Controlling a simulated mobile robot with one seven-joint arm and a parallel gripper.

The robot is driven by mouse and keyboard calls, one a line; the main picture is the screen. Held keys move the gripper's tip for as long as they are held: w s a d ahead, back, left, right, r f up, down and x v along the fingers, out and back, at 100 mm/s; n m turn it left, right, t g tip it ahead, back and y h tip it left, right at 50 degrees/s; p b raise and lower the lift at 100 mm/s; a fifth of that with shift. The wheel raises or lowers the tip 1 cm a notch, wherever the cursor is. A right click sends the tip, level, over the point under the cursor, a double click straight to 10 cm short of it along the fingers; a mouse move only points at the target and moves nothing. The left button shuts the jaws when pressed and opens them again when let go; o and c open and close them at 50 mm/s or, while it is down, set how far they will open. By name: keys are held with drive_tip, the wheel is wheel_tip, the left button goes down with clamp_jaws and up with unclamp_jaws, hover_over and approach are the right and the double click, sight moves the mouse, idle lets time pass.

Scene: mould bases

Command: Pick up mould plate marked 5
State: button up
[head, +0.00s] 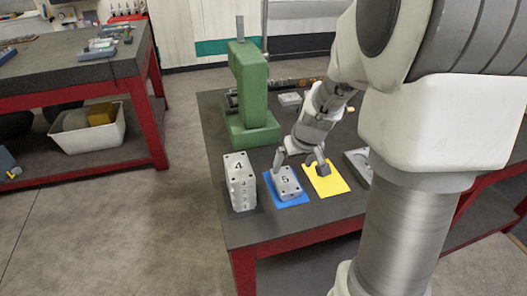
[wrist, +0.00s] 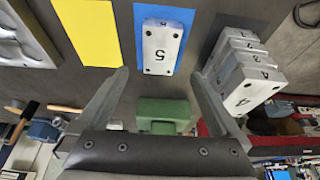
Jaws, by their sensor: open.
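The mould plate marked 5 (head: 287,182) is a grey block with dark corner holes, lying flat on a blue mat (head: 294,203) on the dark table. In the wrist view the plate (wrist: 162,48) shows ahead of my gripper, between the lines of its two fingers. My gripper (head: 300,163) is open and empty, with its fingers above and on either side of the plate in the head view. In the wrist view the fingers (wrist: 163,78) are spread wide. I cannot tell whether they touch the plate.
A stack of plates marked 4 (head: 238,182) stands left of the blue mat. A yellow mat (head: 336,186) lies to its right, with a grey mould part (head: 358,163) beyond. A green press (head: 250,95) stands behind. The table's front edge is close.

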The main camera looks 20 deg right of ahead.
sight(285, 180)
drive_tip(key=x, duration=1)
drive_tip(key=shift+w+b, duration=0.1)
drive_tip(key=shift+b, duration=0.25)
clamp_jaws()
